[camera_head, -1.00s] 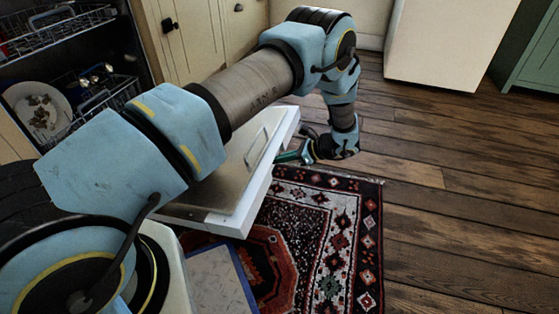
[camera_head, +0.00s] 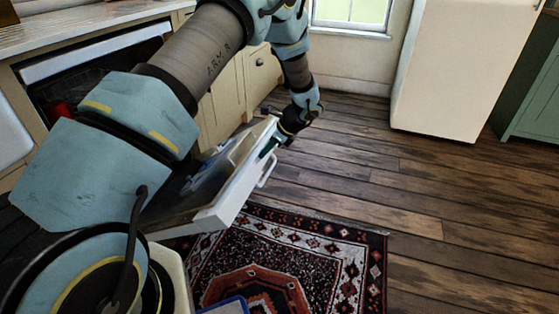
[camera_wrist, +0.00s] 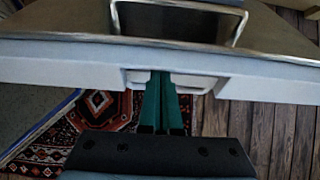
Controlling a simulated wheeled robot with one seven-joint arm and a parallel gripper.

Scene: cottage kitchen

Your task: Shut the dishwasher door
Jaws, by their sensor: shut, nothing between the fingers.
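The dishwasher door (camera_head: 226,198) is tilted partly up from flat, hanging over the patterned rug, with its white edge and a handle (camera_head: 268,170) facing right. The dishwasher opening (camera_head: 75,85) is at the upper left, partly hidden behind my arm. My gripper (camera_head: 270,147) is at the door's far upper edge. In the wrist view, the green fingers of my gripper (camera_wrist: 166,100) are close together under the door's white edge (camera_wrist: 60,65), by the handle. Whether they touch the door I cannot tell. Nothing shows between the fingers.
A patterned rug (camera_head: 320,250) lies on the wooden floor (camera_head: 430,210) below the door. Cream cabinets (camera_head: 225,105) stand behind it. A white fridge (camera_head: 455,70) and a green cabinet (camera_head: 535,95) stand at the right. The floor between is clear.

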